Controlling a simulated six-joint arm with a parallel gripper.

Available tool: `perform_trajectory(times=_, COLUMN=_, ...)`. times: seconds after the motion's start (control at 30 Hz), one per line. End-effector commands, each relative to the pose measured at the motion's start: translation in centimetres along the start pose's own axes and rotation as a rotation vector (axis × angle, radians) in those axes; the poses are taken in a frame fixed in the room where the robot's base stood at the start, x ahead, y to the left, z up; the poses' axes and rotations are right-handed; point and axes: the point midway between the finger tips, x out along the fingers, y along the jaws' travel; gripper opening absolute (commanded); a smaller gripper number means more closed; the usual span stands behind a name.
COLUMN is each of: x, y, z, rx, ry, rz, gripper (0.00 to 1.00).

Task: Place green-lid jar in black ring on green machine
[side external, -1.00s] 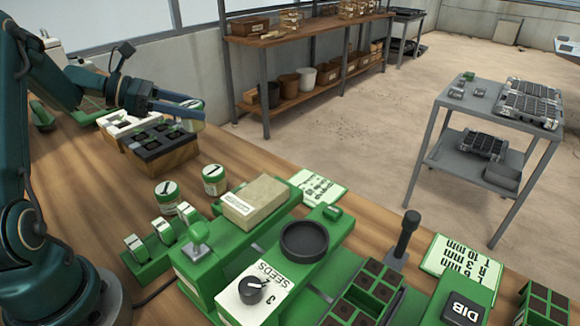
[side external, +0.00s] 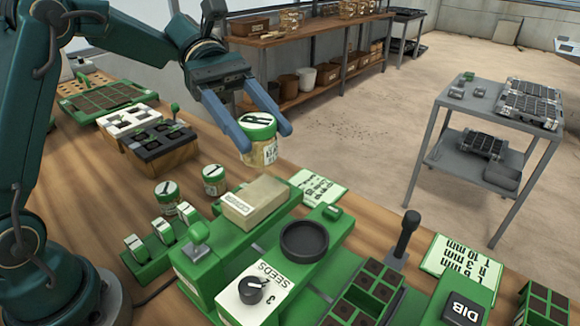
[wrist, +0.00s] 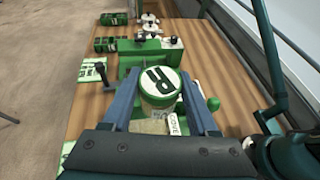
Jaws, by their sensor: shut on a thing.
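The jar is upright and held in the air, behind and above the cardboard-coloured box. In the wrist view the jar (wrist: 159,85) sits between the two blue fingers. The black ring (side external: 304,240) lies on top of the green machine (side external: 338,232), in front and to the right of the jar, and looks empty. In the wrist view the ring cannot be made out; the jar covers part of the machine.
A tan box (side external: 255,203) lies on the machine's back part. Two other green-lid jars, one at the left (side external: 168,193) and one closer to the box (side external: 214,179), stand on the table. A black upright lever (side external: 405,232) rises right of the ring. A seed dial panel (side external: 254,290) is in front.

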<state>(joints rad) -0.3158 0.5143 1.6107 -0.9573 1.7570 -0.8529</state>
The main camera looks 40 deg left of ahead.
Motion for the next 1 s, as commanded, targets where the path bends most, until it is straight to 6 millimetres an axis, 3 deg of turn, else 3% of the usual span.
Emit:
perform_trajectory(times=0.2, x=5.8, y=0.3, z=-0.8, rx=-0.001, ry=-0.003, rz=-0.008, gripper=0.01)
perform_trajectory(times=0.4, x=9.2, y=0.8, z=-1.4, rx=0.0, ry=-0.001, rz=-0.003, gripper=0.01)
perform_trajectory(times=0.57, x=10.0, y=0.9, z=-1.9, rx=-0.003, ry=-0.001, rz=0.0, gripper=0.01)
perform_trajectory(times=0.8, x=11.2, y=0.9, z=-4.8, rx=-0.004, ry=-0.001, rz=0.001, gripper=0.01)
perform_trajectory(times=1.0, x=11.4, y=0.9, z=-5.2, rx=0.0, ry=0.0, rz=0.002, gripper=0.01)
